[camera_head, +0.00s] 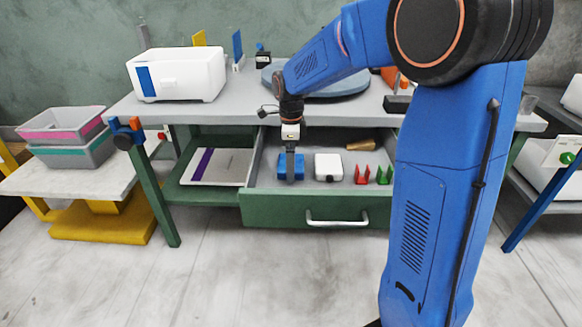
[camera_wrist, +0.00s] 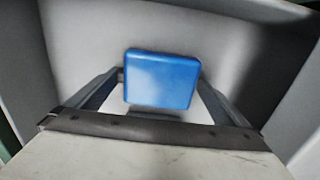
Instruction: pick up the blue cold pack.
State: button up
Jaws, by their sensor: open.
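The blue cold pack (camera_head: 284,172) lies at the left end of the open green drawer (camera_head: 274,209) in the head view. In the wrist view the blue pack (camera_wrist: 162,80) sits ahead, between the two fingers. My gripper (camera_head: 291,168) points down into the drawer over the pack and covers part of it. In the wrist view my gripper (camera_wrist: 165,95) is open, with one finger on each side of the pack. I cannot tell whether the fingers touch it.
In the same drawer are a white block (camera_head: 328,167), red clips (camera_head: 362,175), green clips (camera_head: 384,175) and a wooden-handled tool (camera_head: 366,145). The drawer's walls stand close around my gripper. The grey tabletop (camera_head: 235,105) overhangs behind, carrying a white box (camera_head: 178,75).

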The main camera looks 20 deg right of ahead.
jog(key=shift+c, duration=0.6)
jog(key=c, duration=1.1)
jog(key=shift+o, duration=0.2)
jog(key=shift+r, duration=0.1)
